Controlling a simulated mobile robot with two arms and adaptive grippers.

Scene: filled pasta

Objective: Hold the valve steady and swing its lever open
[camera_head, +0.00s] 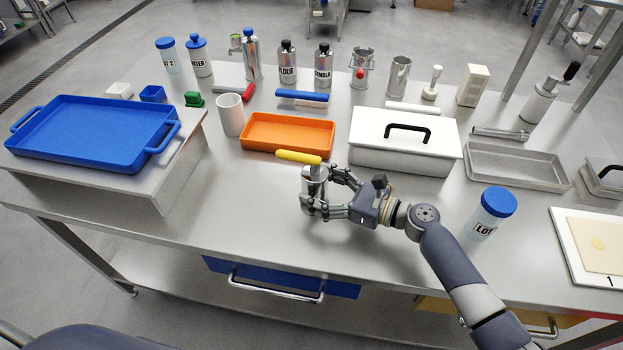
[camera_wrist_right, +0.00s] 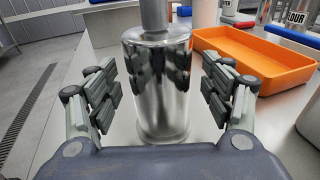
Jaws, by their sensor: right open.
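The valve (camera_head: 314,186) is a shiny metal cylinder standing upright near the middle of the steel table. Its yellow lever (camera_head: 298,157) sits on top and points to the left in the head view. My right gripper (camera_head: 318,207) is at the valve from the right, with its fingers around the body below the lever. In the right wrist view the valve body (camera_wrist_right: 158,95) stands between the two open fingers, with a visible gap on each side. The lever's yellow grip is out of that view. My left gripper is not in view.
An orange tray (camera_head: 288,150) lies just behind the valve, with a white lidded box (camera_head: 404,160) to its right. A blue-lidded jar (camera_head: 490,213) stands right of my right arm. A blue tray (camera_head: 60,150) sits on a raised platform at left. The table left of the valve is clear.

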